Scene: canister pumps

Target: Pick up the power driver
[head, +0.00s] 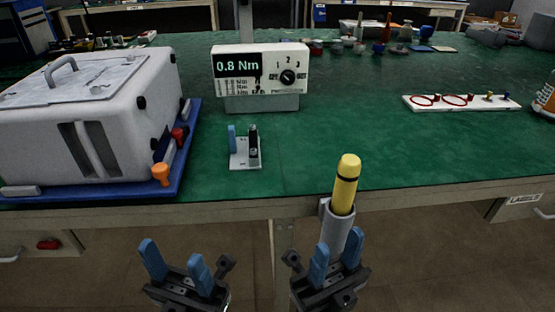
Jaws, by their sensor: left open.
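The power driver (347,180) has a yellow body with a dark band near its top. It stands nearly upright, slightly tilted, in a grey holder (336,230) at the table's front edge. Its lower part is hidden. My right gripper (336,257) has its blue fingers apart, below the yellow body and in front of the holder's lower part. I cannot tell whether they touch the holder. My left gripper (176,262) is open and empty, off the table's front edge, to the left of the driver.
A white case (85,120) stands on a blue tray (188,165) at left. A torque display (262,72) reads 0.8 Nm. A small stand (243,160) sits before it. A white strip (460,103) lies at right. The green table (360,100) is clear around the driver.

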